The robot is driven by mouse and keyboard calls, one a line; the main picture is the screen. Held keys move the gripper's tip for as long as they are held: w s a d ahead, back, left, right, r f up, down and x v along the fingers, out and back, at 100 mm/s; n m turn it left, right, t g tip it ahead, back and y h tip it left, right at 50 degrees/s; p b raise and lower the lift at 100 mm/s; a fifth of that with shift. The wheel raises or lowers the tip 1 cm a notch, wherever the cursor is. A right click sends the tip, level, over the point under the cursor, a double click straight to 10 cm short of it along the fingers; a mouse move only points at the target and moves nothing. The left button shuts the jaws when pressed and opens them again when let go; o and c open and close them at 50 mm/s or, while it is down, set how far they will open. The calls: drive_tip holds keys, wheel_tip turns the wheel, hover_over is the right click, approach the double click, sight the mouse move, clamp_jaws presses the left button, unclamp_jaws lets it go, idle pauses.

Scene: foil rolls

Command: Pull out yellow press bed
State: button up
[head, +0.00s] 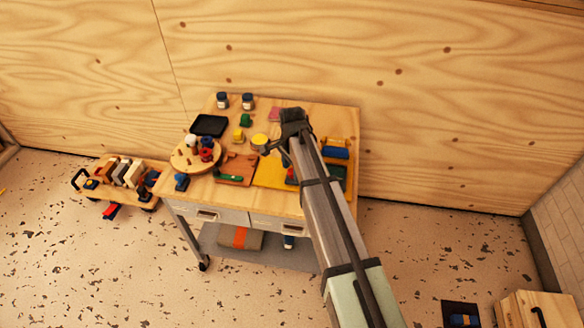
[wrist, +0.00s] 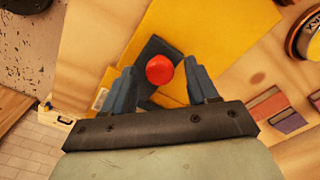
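The yellow press bed (head: 268,173) lies flat near the front middle of the workbench, and its yellow sheet fills the top of the wrist view (wrist: 215,35). A round red knob (wrist: 159,69) sits on a dark grey bar (wrist: 158,48) over the yellow surface. My gripper (wrist: 160,66) is open, its two dark fingers on either side of the knob with a visible gap at each side. I cannot tell the height between fingertips and knob. In the head view my arm hides part of the bed's right side.
A round wooden turntable (head: 182,160) with small bottles stands left on the workbench (head: 335,115). A black tray (head: 209,125) lies behind it. A yellow-lidded jar (head: 259,140) stands close behind the bed. A low wooden cart (head: 112,178) is on the floor at left.

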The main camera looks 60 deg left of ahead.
clamp_jaws()
idle(0.3)
drive_tip(key=s+a, duration=0.8)
idle(0.3)
unclamp_jaws()
drive_tip(key=shift+r, duration=0.1)
